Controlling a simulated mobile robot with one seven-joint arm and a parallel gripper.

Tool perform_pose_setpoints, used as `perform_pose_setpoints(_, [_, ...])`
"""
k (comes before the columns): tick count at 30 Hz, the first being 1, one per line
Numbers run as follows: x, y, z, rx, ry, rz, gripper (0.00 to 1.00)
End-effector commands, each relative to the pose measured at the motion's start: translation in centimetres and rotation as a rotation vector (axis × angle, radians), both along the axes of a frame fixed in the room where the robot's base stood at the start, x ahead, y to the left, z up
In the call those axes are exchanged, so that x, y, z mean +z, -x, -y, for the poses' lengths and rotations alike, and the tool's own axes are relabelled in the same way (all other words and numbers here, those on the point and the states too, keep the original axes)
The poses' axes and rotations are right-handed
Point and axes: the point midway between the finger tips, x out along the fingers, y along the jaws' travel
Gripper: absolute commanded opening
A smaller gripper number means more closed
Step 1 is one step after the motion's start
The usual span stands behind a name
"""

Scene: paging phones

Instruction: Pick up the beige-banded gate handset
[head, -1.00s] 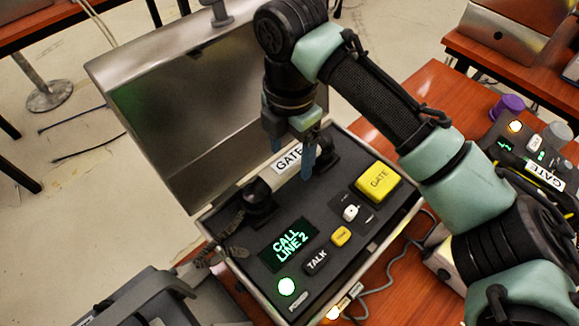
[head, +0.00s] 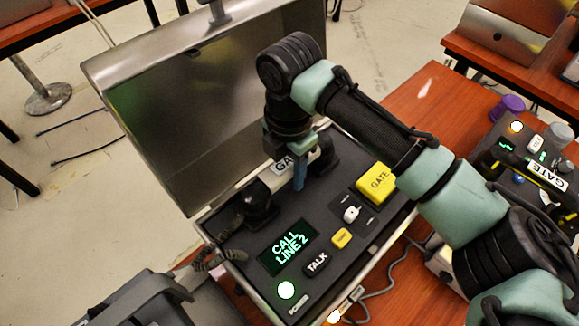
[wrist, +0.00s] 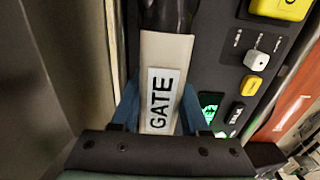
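The beige-banded gate handset (wrist: 167,55) lies in its cradle in the open case. Its beige grip carries a white GATE label, and one black end shows at the top of the wrist view. In the head view its black near end (head: 259,203) shows, while my gripper hides part of the grip and label. My gripper (wrist: 158,108) is open, with one blue finger on each side of the beige grip. In the head view my gripper (head: 290,172) is low over the middle of the handset. I cannot tell whether the fingers touch it.
The case's metal lid (head: 205,100) stands open behind the handset. The panel has a yellow GATE button (head: 376,182), a TALK key (head: 317,263) and a green display (head: 287,246). A coiled cord (head: 210,262) is at left. Another phone with a GATE-labelled handset (head: 545,174) is at right.

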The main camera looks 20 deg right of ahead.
Motion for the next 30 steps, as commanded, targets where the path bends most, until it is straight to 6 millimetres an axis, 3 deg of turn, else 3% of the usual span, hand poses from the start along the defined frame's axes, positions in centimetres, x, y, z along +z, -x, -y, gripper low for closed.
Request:
perform_pose_setpoints(1, [0.0,0.0,0.0,0.0,0.0,0.0,0.22])
perform_pose_setpoints(5, [0.0,0.0,0.0,0.0,0.0,0.0,0.0])
perform_pose_setpoints(17, [0.3,0.0,0.0,0.0,0.0,0.001,0.0])
perform_pose_setpoints(20, [1.2,0.0,0.0,0.001,0.0,0.001,0.0])
perform_pose_setpoints(30, [7.9,-0.1,0.0,0.002,-0.001,0.003,0.0])
